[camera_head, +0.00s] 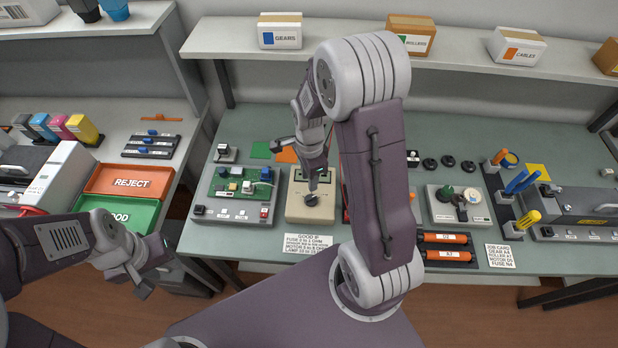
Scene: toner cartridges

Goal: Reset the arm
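My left arm comes in from the left edge. Its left gripper (152,274) hangs over the floor gap in front of the green tray, with its fingers apart and nothing visible between them. My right arm rises from the bottom middle, bends at a high elbow and reaches down to the bench. My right gripper (315,183) points down at the beige meter box (300,214), just above or at its dark round knob (311,200). Its fingertips are small and partly hidden, so I cannot tell their opening or whether they touch the knob.
A circuit-board tester (218,209) stands left of the meter. Red REJECT (98,180) and green GOOD (88,204) trays are on the left table. Orange rollers (446,238), a gauge stand (442,214) and a grey machine (588,213) are at right. A shelf (240,42) with boxes runs behind.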

